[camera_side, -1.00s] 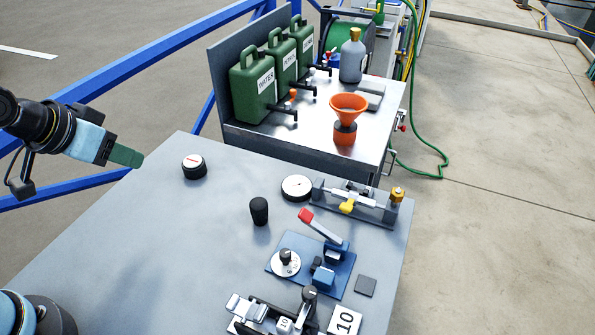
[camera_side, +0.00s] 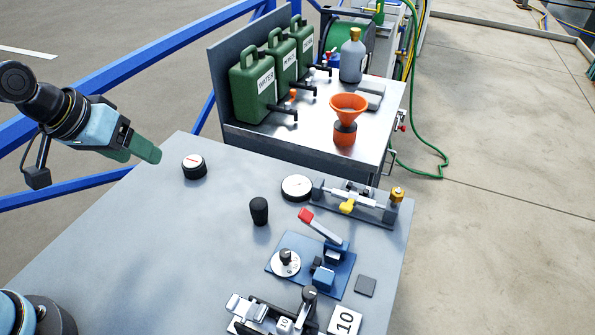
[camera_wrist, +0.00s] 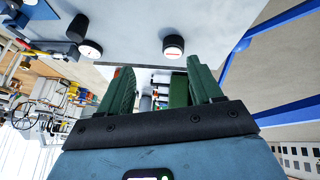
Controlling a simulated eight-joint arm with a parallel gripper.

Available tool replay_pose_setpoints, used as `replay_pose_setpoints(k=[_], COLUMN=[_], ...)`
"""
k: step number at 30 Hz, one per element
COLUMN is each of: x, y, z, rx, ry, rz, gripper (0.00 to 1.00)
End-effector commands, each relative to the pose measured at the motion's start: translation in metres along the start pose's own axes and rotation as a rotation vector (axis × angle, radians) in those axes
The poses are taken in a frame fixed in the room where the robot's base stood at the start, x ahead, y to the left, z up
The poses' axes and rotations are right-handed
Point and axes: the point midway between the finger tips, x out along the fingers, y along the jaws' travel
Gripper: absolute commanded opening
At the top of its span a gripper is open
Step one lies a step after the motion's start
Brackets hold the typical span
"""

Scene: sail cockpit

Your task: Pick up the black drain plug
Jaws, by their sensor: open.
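The black drain plug (camera_side: 259,211) looks like a small tapered black piece standing upright on the grey table (camera_side: 140,250), near its middle in the side view. In the wrist view a dark piece that appears to be the plug (camera_wrist: 78,27) shows at the upper left, close to a white-faced dial. My gripper (camera_side: 146,152) is in the air at the table's far left edge, left of the plug and well apart from it. In the wrist view its two green fingers (camera_wrist: 160,75) stand apart with nothing held between them.
A black knob with a white top (camera_side: 194,166) stands between my gripper and the plug. A round gauge (camera_side: 297,188), a valve fixture (camera_side: 355,202) and a blue clamp plate (camera_side: 312,264) lie right of the plug. The table's left part is clear.

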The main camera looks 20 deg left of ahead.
Motion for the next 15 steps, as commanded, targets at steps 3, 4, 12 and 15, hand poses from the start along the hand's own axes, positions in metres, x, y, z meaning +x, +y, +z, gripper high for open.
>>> replay_pose_setpoints(k=[3, 4, 12, 15], x=[0.009, 0.012, 0.039, 0.051], y=[0.014, 0.018, 0.048, 0.058], z=[-0.010, -0.012, -0.029, -0.034], rx=[-0.173, -0.217, -0.570, -0.686], ry=[-0.100, -0.126, -0.385, -0.489], rz=[0.061, 0.076, 0.190, 0.223], gripper=[0.65, 0.65, 0.65, 0.65])
